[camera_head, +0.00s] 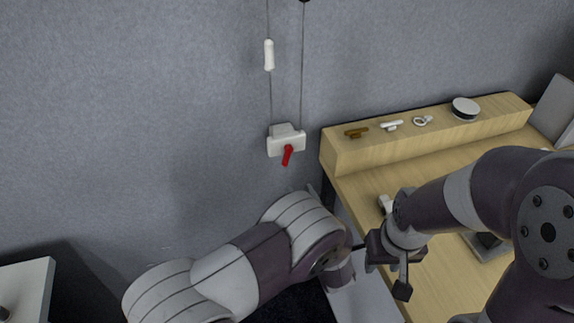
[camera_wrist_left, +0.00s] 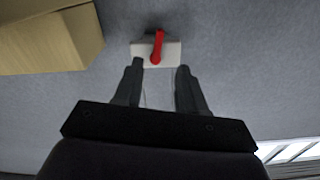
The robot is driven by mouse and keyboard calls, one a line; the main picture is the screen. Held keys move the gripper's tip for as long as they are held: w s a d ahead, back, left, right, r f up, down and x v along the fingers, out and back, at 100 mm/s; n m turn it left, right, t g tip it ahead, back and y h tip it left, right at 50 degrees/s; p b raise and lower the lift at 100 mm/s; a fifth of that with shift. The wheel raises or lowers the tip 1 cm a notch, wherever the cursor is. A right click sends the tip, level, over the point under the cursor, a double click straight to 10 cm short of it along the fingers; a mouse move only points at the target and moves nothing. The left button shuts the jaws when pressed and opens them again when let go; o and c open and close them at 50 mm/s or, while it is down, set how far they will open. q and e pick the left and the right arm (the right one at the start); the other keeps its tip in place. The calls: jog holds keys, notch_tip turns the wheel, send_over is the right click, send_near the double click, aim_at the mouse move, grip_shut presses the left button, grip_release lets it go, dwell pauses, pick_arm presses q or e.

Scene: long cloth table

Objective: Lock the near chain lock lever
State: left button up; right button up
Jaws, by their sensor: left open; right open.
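The chain lock is a white box (camera_head: 284,141) on the grey wall, with a red lever (camera_head: 287,155) on its front. In the head view the lever hangs down and slightly left. In the left wrist view the white box (camera_wrist_left: 171,53) and red lever (camera_wrist_left: 157,47) lie just beyond my left gripper (camera_wrist_left: 158,72), roughly between its open, empty fingers. No contact shows. In the head view my left gripper is mostly hidden behind its own arm, below the lock. My right gripper (camera_head: 382,268) is open and empty over the wooden table, away from the lock.
A white pull (camera_head: 269,54) hangs on the cord above the box. A wooden ledge (camera_head: 430,134) right of the lock carries a brown handle (camera_head: 356,132), a white handle (camera_head: 391,125), a ring (camera_head: 422,120) and a round white thing (camera_head: 465,108). The wall left of the lock is clear.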

aim_at(287, 162)
pick_arm(q)
jog(key=p+x, duration=0.1)
jog(key=x, duration=0.9)
jog(key=shift+d, duration=0.1)
